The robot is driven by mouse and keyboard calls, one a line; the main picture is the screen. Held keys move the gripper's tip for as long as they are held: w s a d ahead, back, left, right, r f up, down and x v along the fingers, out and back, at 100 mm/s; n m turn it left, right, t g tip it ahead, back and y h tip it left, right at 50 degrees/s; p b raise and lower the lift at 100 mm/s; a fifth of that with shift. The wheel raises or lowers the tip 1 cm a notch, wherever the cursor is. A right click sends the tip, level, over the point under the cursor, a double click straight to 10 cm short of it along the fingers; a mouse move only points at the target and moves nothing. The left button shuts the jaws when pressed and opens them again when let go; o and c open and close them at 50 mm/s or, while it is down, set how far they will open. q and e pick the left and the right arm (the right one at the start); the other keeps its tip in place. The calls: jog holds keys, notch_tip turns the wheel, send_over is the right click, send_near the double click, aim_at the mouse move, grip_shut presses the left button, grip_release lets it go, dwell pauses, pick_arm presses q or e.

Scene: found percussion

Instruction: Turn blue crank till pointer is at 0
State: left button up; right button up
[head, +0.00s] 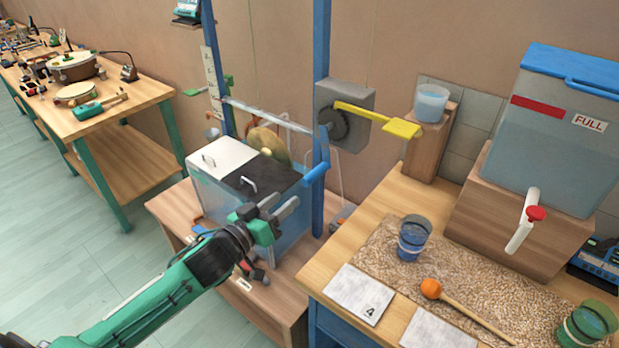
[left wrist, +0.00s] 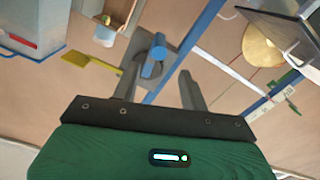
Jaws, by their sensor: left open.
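The blue crank (head: 316,172) sticks out from the right blue post of the frame, above the front right corner of a clear tank. It also shows in the left wrist view (left wrist: 156,56), just ahead of my fingers. A green pointer-like piece (head: 222,88) sits at the white scale strip (head: 210,70) on the left post. Its marks are too small to read. My left gripper (head: 287,207) is open and empty, below and left of the crank, apart from it. In the left wrist view its fingers (left wrist: 159,88) are spread. My right gripper is not in view.
The tank (head: 292,222) with white and black lids stands close beside my left gripper. A brass gong (head: 267,144) hangs behind. A yellow lever (head: 385,121) juts right from a grey box (head: 346,108). The right table (head: 325,262) holds cups and a mallet.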

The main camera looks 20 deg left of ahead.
aim_at(301, 185)
pick_arm(q)
jog(key=p+x, duration=0.1)
jog(key=x, duration=0.7)
jog(key=shift+w+p, duration=0.2)
jog(key=shift+p, duration=0.15)
jog(key=shift+w+d, duration=0.3)
jog(key=shift+w, duration=0.35)
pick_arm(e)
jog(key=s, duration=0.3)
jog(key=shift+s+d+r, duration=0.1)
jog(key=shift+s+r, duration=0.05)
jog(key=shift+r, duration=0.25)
